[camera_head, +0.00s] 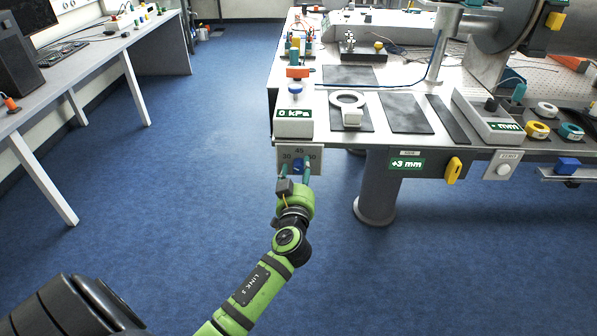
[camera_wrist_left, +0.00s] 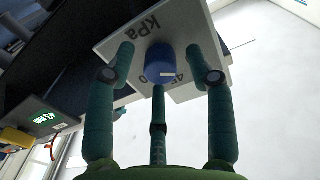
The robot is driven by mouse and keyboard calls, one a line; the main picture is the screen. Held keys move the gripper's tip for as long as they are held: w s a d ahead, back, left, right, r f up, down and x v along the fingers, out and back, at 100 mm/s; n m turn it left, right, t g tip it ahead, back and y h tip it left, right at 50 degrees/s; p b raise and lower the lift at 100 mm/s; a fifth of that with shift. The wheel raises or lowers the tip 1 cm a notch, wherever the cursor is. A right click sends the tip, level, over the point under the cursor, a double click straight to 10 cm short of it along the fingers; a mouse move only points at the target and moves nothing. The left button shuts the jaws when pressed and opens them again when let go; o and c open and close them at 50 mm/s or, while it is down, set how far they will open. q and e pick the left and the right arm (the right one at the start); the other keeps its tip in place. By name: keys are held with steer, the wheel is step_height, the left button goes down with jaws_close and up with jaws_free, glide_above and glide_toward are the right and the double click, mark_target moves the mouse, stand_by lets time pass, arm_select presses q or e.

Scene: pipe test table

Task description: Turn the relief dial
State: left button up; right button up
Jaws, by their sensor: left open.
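The relief dial is a blue knob (camera_head: 296,166) on a pale plate (camera_head: 285,152) marked 30 and 45, fixed to the table's front edge below the 0 kPa display. In the left wrist view, the blue knob (camera_wrist_left: 160,64) stands out from the plate (camera_wrist_left: 128,32), which bears "kPa" and numbers. My left gripper (camera_head: 295,172) is at the dial with its green fingers spread. In the wrist view, two fingertips are on either side of the knob and a third points at its lower edge; contact cannot be told. My right gripper is not in view.
The 0 kPa display (camera_head: 293,123) sits on the table corner above the dial. A yellow handle (camera_head: 453,170) hangs from the front edge to the right. Blue floor to the left is clear.

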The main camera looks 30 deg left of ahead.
arm_select(q)
jaws_close()
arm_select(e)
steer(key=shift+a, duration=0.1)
